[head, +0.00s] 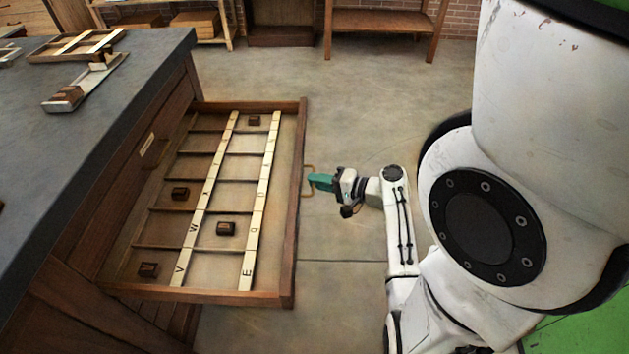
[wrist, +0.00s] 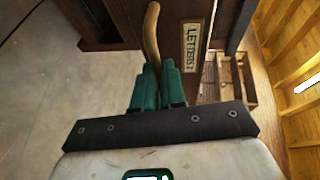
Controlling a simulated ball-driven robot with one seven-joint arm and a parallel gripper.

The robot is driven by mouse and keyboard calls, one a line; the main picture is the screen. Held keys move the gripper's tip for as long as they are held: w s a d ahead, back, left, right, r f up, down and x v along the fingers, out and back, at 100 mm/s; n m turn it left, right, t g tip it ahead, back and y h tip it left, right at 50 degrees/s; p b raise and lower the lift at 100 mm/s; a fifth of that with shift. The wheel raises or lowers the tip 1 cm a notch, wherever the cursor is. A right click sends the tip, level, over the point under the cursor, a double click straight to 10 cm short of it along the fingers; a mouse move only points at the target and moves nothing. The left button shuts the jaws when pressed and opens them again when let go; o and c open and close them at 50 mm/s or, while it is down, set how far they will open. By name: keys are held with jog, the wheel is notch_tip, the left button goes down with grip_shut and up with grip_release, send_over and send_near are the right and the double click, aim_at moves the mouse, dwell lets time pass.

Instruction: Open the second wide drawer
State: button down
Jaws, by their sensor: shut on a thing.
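A wide wooden drawer (head: 291,240) stands pulled far out of the dark-topped cabinet in the head view. Its inside shows thin dividers, two pale lettered strips and several small dark blocks. The brass handle (head: 308,168) is on its front face. My gripper (head: 312,182) is at this handle, with its green fingers around the bar. In the wrist view, my gripper (wrist: 156,72) is shut on the handle (wrist: 152,32), which rises between the fingertips. A label (wrist: 192,46) with the word "LETTERS" is on the drawer front. The frames do not show the drawer's place in the row.
The grey cabinet top (head: 90,130) holds a wooden frame (head: 78,46) and a metal tool with a wooden block (head: 85,85). Another drawer front with a label (head: 147,144) is in the cabinet side. A wooden bench (head: 380,22) stands at the back. The concrete floor (head: 390,115) between is clear.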

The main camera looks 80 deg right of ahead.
jog(key=c, duration=1.2)
grip_release()
jog(key=v, duration=1)
jog(key=shift+s+a+p, duration=0.2)
jog(key=shift+s+p, duration=0.1)
jog(key=shift+s, duration=0.05)
